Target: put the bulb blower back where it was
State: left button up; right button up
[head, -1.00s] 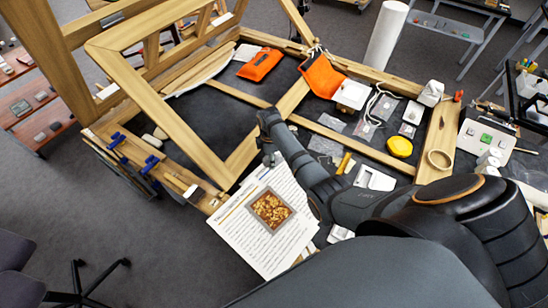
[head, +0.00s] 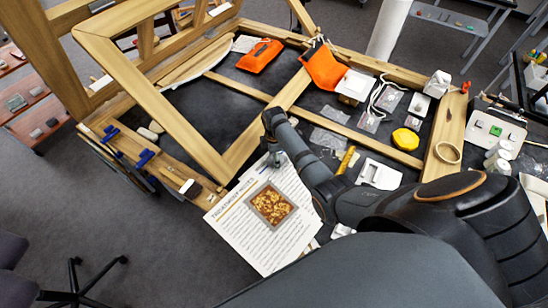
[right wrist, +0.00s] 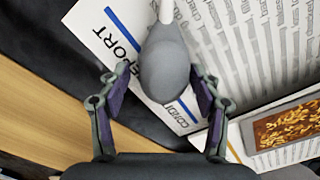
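The bulb blower, a grey rounded bulb (right wrist: 165,68) with a pale nozzle, shows in the right wrist view between the two fingers of my right gripper (right wrist: 160,80). The fingers stand apart on either side of it, with a narrow gap at least on the left; I cannot tell whether the right finger touches it. Behind it is a printed report sheet (right wrist: 245,70). In the head view my right gripper (head: 275,161) is small and points down at the top of this sheet (head: 240,222); the blower is hard to make out there. My left gripper is not in view.
A large wooden frame (head: 150,95) leans over the left of the dark worktable. An orange pouch (head: 322,67), a yellow round object (head: 405,139), a wooden ring (head: 447,152) and small bags lie farther right. Blue clamps (head: 143,158) sit on the left edge.

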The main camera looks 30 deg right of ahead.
jog(key=shift+a+r, duration=0.1)
jog(key=shift+r, duration=0.25)
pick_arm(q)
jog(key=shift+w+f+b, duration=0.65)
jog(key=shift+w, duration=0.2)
pick_arm(e)
notch_tip(320, 180, up, 12)
jog(key=shift+f, duration=0.1)
